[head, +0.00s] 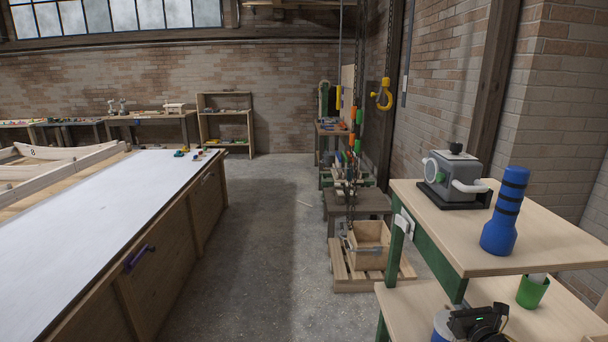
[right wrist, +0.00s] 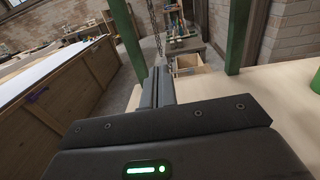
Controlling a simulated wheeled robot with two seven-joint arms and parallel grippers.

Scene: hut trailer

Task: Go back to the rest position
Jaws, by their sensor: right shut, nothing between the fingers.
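My right gripper (head: 478,322) shows at the bottom right of the head view, over the lower shelf of the workbench, with a small green light on its body. In the right wrist view its two fingers (right wrist: 158,84) are together with nothing between them. They point out past the shelf edge towards the aisle. My left gripper is in neither view.
A blue torch (head: 503,212) and a grey machine (head: 453,177) stand on the upper shelf (head: 550,225). A green cup (head: 533,290) is on the lower shelf (head: 550,322). A green post (right wrist: 238,35) stands near my right gripper. The floor aisle (head: 270,230) is clear.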

